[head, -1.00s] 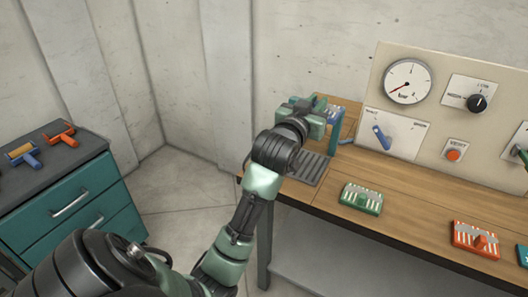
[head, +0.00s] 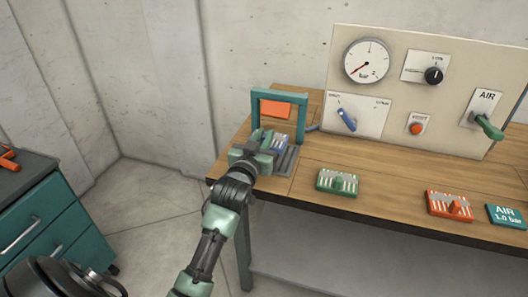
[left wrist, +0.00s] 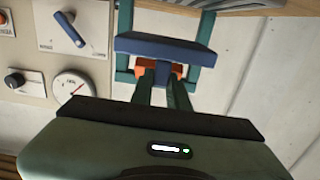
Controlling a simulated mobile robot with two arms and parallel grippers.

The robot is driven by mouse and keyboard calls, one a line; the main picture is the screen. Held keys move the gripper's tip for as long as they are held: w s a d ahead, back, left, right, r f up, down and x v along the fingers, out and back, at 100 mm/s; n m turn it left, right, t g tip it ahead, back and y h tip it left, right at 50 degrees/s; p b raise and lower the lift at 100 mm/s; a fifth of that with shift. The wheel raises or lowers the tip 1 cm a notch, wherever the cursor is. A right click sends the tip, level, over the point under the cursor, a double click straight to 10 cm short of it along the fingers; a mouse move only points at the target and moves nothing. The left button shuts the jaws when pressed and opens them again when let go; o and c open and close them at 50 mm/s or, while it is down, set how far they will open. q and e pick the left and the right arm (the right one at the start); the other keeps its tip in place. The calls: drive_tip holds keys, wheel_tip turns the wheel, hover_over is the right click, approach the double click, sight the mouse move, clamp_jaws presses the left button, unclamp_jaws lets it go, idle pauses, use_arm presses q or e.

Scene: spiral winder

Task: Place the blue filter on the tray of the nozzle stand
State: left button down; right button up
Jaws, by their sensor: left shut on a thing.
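The blue filter (head: 277,143) is held in my left gripper (head: 263,143), whose jaws are shut on its handle. In the left wrist view the filter is a dark blue slab (left wrist: 165,47) ahead of the fingers (left wrist: 163,88). The nozzle stand is a teal arch (head: 255,107) with an orange plate, at the left end of the bench. Its grey ribbed tray (head: 287,162) shows to the right of the gripper, partly hidden by it. The filter is over or at the tray; I cannot tell whether it touches. My right gripper is out of view.
A green filter (head: 337,182) and an orange filter (head: 449,205) lie on the wooden bench to the right. Behind stands a panel with a gauge (head: 367,61), a knob, a blue lever (head: 347,118) and a green air lever (head: 489,126). A teal drawer cabinet (head: 50,221) is at left.

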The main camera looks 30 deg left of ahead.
use_arm(q)
drive_tip(key=shift+f, duration=2.3)
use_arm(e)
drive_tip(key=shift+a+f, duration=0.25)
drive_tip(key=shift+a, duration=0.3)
use_arm(q)
drive_tip(key=shift+f, duration=0.15)
drive_tip(key=c, duration=1.4)
unclamp_jaws()
drive_tip(key=shift+f+b, duration=0.1)
drive_tip(key=shift+b, duration=0.2)
drive_tip(key=shift+o, duration=0.2)
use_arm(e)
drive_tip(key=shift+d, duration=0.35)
